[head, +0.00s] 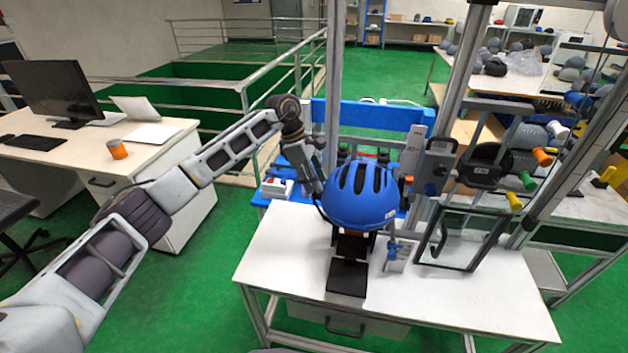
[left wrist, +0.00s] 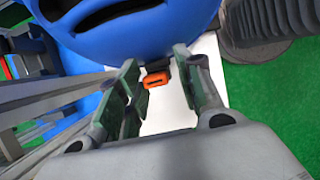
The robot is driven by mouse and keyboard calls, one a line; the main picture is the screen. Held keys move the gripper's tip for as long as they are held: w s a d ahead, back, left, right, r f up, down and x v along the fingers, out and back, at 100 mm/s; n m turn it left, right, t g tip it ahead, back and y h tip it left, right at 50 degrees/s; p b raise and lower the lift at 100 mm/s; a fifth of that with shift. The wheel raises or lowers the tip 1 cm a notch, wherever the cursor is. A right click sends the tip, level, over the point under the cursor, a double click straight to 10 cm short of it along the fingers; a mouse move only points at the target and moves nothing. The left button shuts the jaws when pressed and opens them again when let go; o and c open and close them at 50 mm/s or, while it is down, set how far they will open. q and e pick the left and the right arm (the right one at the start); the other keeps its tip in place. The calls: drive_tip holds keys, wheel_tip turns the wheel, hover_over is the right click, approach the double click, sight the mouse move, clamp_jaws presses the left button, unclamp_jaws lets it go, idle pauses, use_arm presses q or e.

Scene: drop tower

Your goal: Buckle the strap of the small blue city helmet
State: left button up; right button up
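The blue city helmet (head: 361,196) sits upright, dark vents on top, on a dark stand above the white table. In the left wrist view the helmet shell (left wrist: 130,35) fills the top. A small orange buckle part (left wrist: 156,79) with a dark slot hangs just below the helmet's edge. My left gripper (head: 318,190) is at the helmet's left side. In the left wrist view its fingers (left wrist: 157,72) are spread apart, with the orange part between their tips and a gap on both sides. The rest of the strap is hidden or too small to tell. My right gripper does not show.
A black plate (head: 347,277) lies in front of the helmet on the white table (head: 290,255). A clear-panelled frame (head: 455,238) and metal uprights stand to the right. A blue structure (head: 365,115) is behind. The table's front left is clear.

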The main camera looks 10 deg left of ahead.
use_arm(q)
drive_tip(key=shift+o, duration=0.7)
drive_tip(key=shift+a+r, duration=0.1)
drive_tip(key=shift+r, duration=0.3)
drive_tip(key=v, duration=1.1)
drive_tip(key=shift+a, duration=0.1)
